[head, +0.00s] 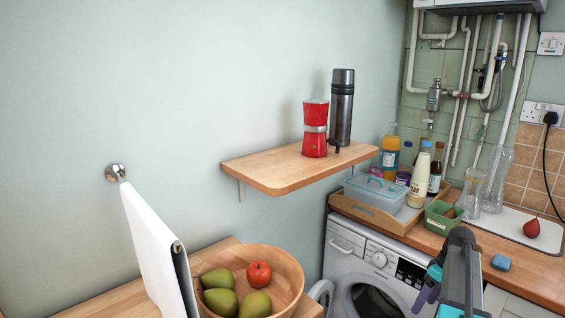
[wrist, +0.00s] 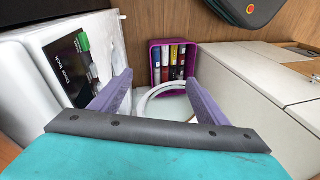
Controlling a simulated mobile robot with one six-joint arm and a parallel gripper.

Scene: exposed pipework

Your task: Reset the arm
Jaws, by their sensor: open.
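My gripper (head: 428,291) is at the lower right in the head view, in front of the washing machine (head: 345,262), partly hidden by my own arm. In the wrist view my gripper (wrist: 160,80) shows two purple fingers spread wide apart. Nothing is held between them. The white ring and the purple box (wrist: 154,63) with several coloured items lie beyond the fingers, apart from them as far as I can tell.
The worktop (head: 530,275) holds a blue sponge (head: 501,262), a green container (head: 440,217) and a wooden tray (head: 375,215) with bottles. A wall shelf (head: 270,170) carries a red moka pot (head: 315,130) and a flask (head: 342,105). A fruit bowl (head: 285,275) stands at lower left.

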